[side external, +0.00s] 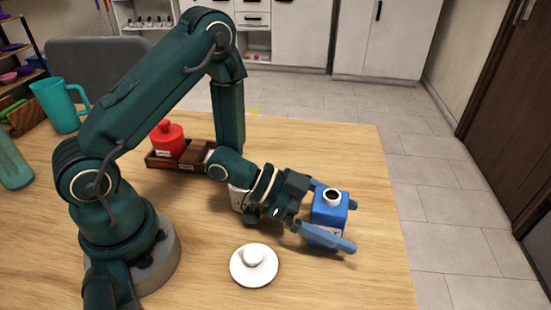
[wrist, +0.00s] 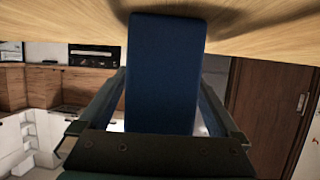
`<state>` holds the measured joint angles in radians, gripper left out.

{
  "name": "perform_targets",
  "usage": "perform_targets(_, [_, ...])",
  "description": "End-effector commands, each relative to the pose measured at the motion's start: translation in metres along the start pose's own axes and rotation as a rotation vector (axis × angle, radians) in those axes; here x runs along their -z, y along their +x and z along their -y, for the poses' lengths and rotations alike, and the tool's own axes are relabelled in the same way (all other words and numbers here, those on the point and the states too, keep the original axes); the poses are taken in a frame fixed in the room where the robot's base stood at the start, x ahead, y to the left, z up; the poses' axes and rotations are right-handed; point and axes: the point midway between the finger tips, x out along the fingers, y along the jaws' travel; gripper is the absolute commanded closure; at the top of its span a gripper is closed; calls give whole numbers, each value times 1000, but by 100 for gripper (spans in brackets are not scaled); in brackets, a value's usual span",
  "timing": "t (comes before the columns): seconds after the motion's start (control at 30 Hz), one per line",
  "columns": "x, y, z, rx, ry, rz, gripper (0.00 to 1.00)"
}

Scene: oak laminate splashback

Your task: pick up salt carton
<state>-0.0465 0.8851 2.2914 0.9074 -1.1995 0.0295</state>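The salt carton, a blue box (side external: 328,208) with a dark round cap ringed in white, stands upright on the wooden table near its right edge. My gripper (side external: 332,222) is low over the table, with one finger on the near side of the carton and the other on its far side. In the wrist view the carton's dark blue face (wrist: 165,75) fills the space between the two fingers (wrist: 163,82). The fingers look open, with narrow gaps beside the carton; contact is not clear. The near finger hides part of the carton's lower front.
A white container (side external: 238,198) is partly hidden behind my wrist. A red canister (side external: 167,138) stands in a wooden tray (side external: 172,164) farther back. A teal mug (side external: 62,106) is at left.

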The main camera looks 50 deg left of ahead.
Motion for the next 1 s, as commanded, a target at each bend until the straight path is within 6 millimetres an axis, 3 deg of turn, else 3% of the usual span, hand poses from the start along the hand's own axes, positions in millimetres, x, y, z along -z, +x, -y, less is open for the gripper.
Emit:
perform_targets(0.03, [0, 0, 0, 0, 0, 0, 23])
perform_targets(0.23, [0, 0, 0, 0, 0, 0, 99])
perform_targets(0.67, [4, -1, 0, 0, 2, -3, 100])
perform_targets(1.0, [30, -12, 0, 1, 7, -7, 100])
